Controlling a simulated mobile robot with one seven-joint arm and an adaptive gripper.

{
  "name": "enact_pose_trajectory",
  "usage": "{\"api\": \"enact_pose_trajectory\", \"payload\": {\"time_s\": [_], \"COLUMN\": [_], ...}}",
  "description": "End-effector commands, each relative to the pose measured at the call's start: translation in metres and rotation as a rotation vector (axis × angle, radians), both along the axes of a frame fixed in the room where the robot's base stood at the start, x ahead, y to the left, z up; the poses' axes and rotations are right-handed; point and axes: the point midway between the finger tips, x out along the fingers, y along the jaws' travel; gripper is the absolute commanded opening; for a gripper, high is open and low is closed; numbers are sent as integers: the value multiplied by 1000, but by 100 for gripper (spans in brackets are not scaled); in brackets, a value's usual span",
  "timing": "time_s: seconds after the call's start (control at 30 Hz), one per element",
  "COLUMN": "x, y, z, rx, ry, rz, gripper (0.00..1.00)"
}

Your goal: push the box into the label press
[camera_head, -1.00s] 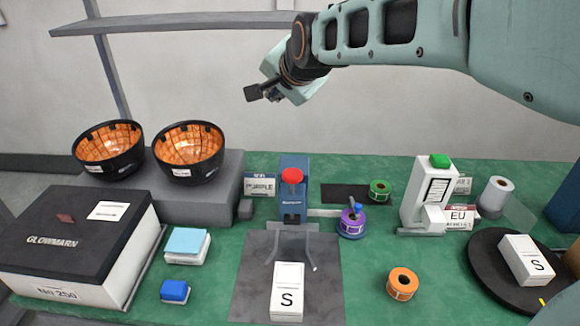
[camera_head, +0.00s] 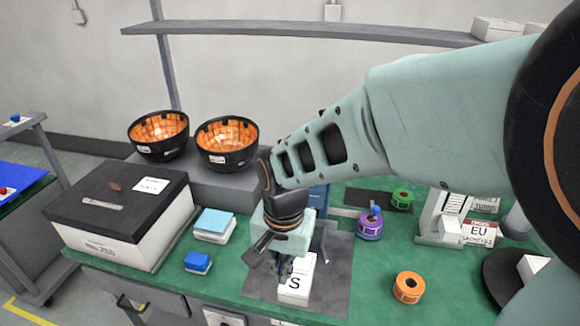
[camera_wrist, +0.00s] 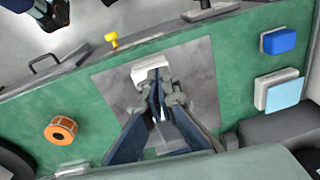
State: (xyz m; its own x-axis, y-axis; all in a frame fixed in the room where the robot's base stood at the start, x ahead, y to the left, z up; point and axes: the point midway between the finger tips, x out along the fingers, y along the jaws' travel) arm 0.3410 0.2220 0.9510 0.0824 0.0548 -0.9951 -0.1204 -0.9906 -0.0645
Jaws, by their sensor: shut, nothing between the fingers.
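The white box marked S (camera_head: 298,290) lies on the grey mat (camera_head: 333,275) at the front middle of the green table. The box also shows in the wrist view (camera_wrist: 141,76) at the fingertips. My gripper (camera_head: 284,274) points down, shut and empty, and overlaps the box's left side in the head view. It also shows in the wrist view (camera_wrist: 158,78). I cannot tell whether it touches the box. The blue press (camera_head: 318,197) stands behind the mat, mostly hidden by my arm.
A purple roll (camera_head: 369,228) and a green roll (camera_head: 402,198) stand right of the press. An orange roll (camera_head: 409,287) lies right of the mat. A blue block (camera_head: 197,262) and a large dark-lidded box (camera_head: 118,205) are on the left. A white device (camera_head: 440,217) stands at the right.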

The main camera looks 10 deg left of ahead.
Motion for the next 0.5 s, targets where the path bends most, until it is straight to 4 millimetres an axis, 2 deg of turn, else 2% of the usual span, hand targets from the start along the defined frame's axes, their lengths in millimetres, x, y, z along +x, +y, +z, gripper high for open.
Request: {"api": "enact_pose_trajectory", "payload": {"time_s": [0.03, 0.17, 0.37, 0.5], "x": [-12, -30, -33, -33], "y": [-5, -12, -13, -13], "z": [-7, -14, -35, -63], "rx": [-23, -54, -60, -60], "ry": [33, 77, 87, 87], "rz": [16, 43, 47, 47], "gripper": [0, 0, 0, 0]}}
